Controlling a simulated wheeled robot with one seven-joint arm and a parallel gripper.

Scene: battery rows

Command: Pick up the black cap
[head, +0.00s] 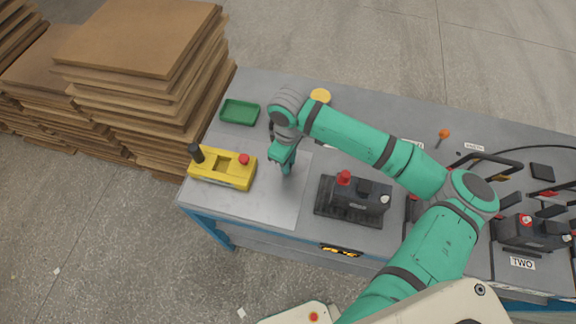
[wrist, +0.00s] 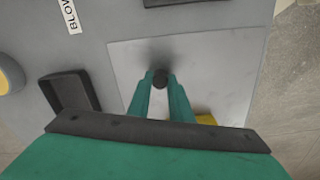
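In the head view my gripper (head: 286,168) points down over the same plate, right of the yellow box, and the cap is too small or hidden to make out there.
The yellow box (head: 222,168) has a black post and a red button. A green tray (head: 240,111) lies behind it. A black device (head: 352,200) with a red knob stands right of the plate. A dark tray (wrist: 70,92) and a yellow round thing (wrist: 10,76) show in the wrist view.

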